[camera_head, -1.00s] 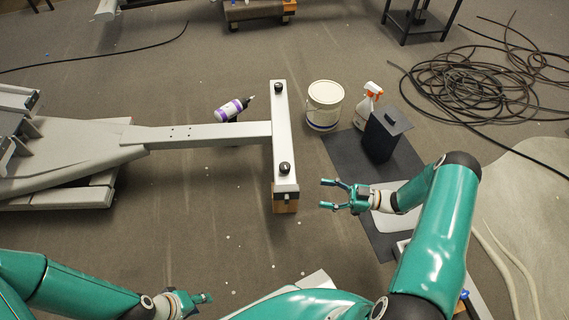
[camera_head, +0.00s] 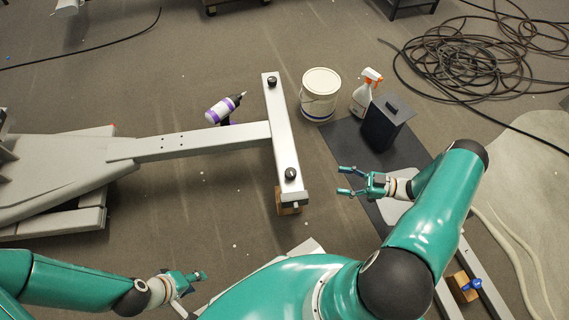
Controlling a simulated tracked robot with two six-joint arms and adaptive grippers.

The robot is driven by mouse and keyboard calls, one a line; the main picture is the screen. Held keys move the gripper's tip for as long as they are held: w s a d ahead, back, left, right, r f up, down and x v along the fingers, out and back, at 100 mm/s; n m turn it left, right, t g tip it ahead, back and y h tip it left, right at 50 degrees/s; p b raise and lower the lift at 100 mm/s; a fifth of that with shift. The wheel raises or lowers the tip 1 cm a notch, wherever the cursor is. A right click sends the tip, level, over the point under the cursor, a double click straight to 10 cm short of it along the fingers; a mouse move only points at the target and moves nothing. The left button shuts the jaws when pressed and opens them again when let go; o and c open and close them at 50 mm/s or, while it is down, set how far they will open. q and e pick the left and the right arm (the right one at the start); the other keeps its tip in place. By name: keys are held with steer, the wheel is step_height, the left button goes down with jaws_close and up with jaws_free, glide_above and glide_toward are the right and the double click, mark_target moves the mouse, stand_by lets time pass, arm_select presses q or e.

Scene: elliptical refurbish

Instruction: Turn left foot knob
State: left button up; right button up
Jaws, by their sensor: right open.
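A light-grey crossbar (camera_head: 281,130) stands at the end of the grey machine frame (camera_head: 195,146) on the floor. One black foot knob (camera_head: 271,82) sits on its far end and another black knob (camera_head: 290,174) on its near end; I cannot tell which is the left one. My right gripper (camera_head: 340,180) is open and empty, to the right of the near knob and apart from it. My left gripper (camera_head: 203,276) is at the lower left, well apart from both knobs; its finger gap is not clear.
A wooden block (camera_head: 288,210) is under the near bar end. A white bucket (camera_head: 320,95), a spray bottle (camera_head: 366,92) and a dark box (camera_head: 387,122) stand right of the bar. A purple-labelled bottle (camera_head: 224,107) is left of it. Coiled cable (camera_head: 465,70) lies at upper right.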

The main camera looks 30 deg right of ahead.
steer(key=b+x, duration=0.1)
steer(key=x, duration=1.6)
steer(key=shift+w+d, duration=0.1)
steer(key=shift+d, duration=0.05)
steer(key=c, duration=1.2)
steer(key=shift+o, duration=0.2)
steer(key=shift+b, duration=0.3)
